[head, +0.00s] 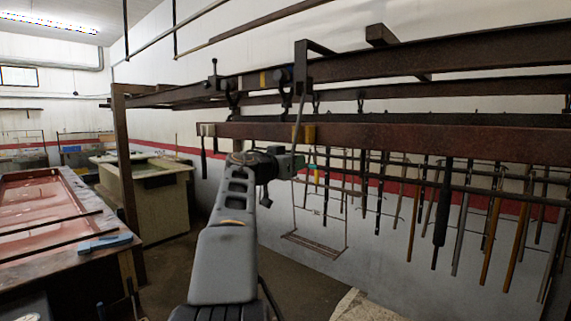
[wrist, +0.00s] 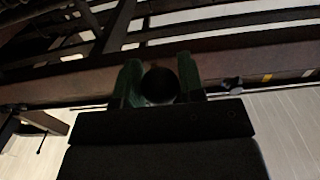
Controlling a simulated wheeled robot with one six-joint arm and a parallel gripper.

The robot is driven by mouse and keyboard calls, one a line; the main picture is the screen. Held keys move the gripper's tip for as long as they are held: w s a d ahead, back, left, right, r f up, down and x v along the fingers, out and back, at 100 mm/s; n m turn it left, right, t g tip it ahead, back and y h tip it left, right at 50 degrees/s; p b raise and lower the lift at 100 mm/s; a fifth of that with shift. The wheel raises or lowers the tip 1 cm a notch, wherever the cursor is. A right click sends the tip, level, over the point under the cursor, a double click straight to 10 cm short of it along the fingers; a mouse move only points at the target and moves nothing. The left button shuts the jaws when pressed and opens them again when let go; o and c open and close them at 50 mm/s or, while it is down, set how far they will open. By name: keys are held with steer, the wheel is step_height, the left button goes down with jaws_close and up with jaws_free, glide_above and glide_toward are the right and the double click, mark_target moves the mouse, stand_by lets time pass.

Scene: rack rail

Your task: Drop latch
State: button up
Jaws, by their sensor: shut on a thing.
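My gripper (head: 299,163) is at the end of my raised arm, beside the front rusty rail. In the wrist view its two green fingers (wrist: 160,72) are closed around a dark round knob-like end (wrist: 160,88), which is seen end-on. I cannot tell for sure whether this is the latch. In the head view what the fingers hold is too small to make out. A small upright dark lever (head: 214,68) stands on the upper rail at the left. A dark bracket (head: 301,68) rises over the upper rail, with a thin rod running down behind my gripper.
The front rusty rail (head: 430,139) runs right, with many rods hanging behind it. A wire frame (head: 316,243) hangs below my gripper. A yellow piece (head: 309,134) is on the front rail. A reddish tank (head: 40,205) stands left. Floor is open between.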

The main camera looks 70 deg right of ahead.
steer(key=shift+f+x, duration=0.2)
steer(key=shift+x, duration=1.25)
steer(key=shift+f+x, duration=0.2)
steer(key=shift+x, duration=1.25)
steer(key=o, duration=0.5)
steer(key=shift+w+d, duration=0.1)
steer(key=shift+w, duration=0.05)
steer(key=o, duration=0.3)
steer(key=shift+o, duration=0.2)
steer(key=b+v, duration=0.4)
steer(key=v, duration=0.1)
steer(key=shift+a+f, duration=0.15)
steer(key=shift+a, duration=0.2)
steer(key=shift+w+a+b, duration=0.2)
steer(key=shift+a+b, duration=0.2)
steer(key=shift+a, duration=0.3)
